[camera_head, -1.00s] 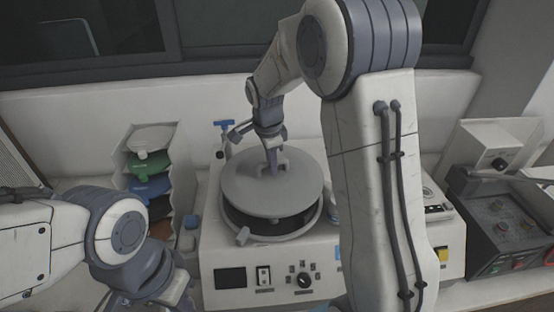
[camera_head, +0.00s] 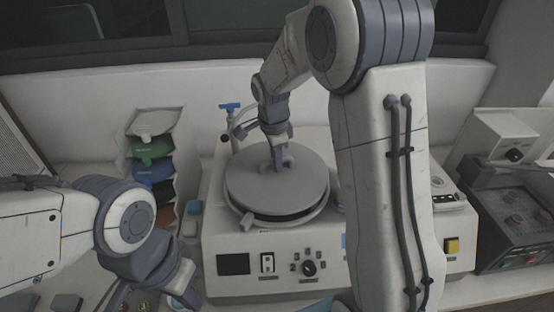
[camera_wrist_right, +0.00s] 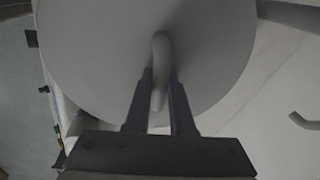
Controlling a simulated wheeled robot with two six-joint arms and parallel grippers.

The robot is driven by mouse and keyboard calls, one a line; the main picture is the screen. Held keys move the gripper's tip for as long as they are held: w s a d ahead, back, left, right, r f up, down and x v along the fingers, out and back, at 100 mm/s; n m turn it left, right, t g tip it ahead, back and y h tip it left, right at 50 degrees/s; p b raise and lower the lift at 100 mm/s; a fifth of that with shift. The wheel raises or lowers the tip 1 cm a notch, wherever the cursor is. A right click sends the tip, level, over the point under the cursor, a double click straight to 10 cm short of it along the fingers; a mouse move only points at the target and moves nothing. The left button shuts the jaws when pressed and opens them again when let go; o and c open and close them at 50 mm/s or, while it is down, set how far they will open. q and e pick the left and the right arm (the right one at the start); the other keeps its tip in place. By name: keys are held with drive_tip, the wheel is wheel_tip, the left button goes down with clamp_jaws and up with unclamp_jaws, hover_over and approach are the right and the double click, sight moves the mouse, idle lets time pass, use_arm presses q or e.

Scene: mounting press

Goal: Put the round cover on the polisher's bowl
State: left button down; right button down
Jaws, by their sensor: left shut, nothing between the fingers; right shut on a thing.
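The round grey cover (camera_head: 262,187) is over the polisher's bowl (camera_head: 262,223) in the head view. My right gripper (camera_head: 278,163) is shut on the cover's handle. In the right wrist view the fingers (camera_wrist_right: 160,95) grip the curved handle (camera_wrist_right: 160,65) on the cover (camera_wrist_right: 205,50). My left gripper (camera_head: 187,301) is shut and empty at the bottom edge, partly cut off, left of the polisher.
The polisher's body (camera_head: 285,262) has a screen and knob in front. A blue-handled tap (camera_head: 230,107) stands behind the bowl. A rack of coloured discs (camera_head: 152,150) is at the left. A dark control box (camera_head: 515,228) is at the right.

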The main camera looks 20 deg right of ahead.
drive_tip(key=c, duration=0.7)
unclamp_jaws()
drive_tip(key=r, duration=0.3)
drive_tip(key=s+r+b, duration=0.1)
drive_tip(key=r, duration=0.3)
drive_tip(key=a+r+b, duration=0.1)
drive_tip(key=r, duration=0.2)
drive_tip(key=shift+s+a+r, duration=0.1)
drive_tip(key=shift+s+r, duration=0.1)
drive_tip(key=s+a+f+n+y+b, duration=0.1)
drive_tip(key=s+a+f+n, duration=0.2)
drive_tip(key=s+a+n, duration=0.35)
drive_tip(key=s+a+f+n+y+b, duration=0.1)
drive_tip(key=s+a+f+n, duration=0.2)
drive_tip(key=s+a+n, duration=0.35)
drive_tip(key=s+f+n, duration=0.2)
drive_tip(key=s+n, duration=0.2)
drive_tip(key=s, duration=0.1)
drive_tip(key=s+a+f+n+g, duration=0.1)
drive_tip(key=s+f+n, duration=0.1)
drive_tip(key=s+n, duration=0.2)
drive_tip(key=s+f+n, duration=0.1)
drive_tip(key=s+n, duration=0.3)
drive_tip(key=s, duration=0.1)
drive_tip(key=shift+s+a+f+n+g, duration=0.25)
drive_tip(key=shift+s+f+n+g, duration=0.05)
drive_tip(key=shift+s+f, duration=0.1)
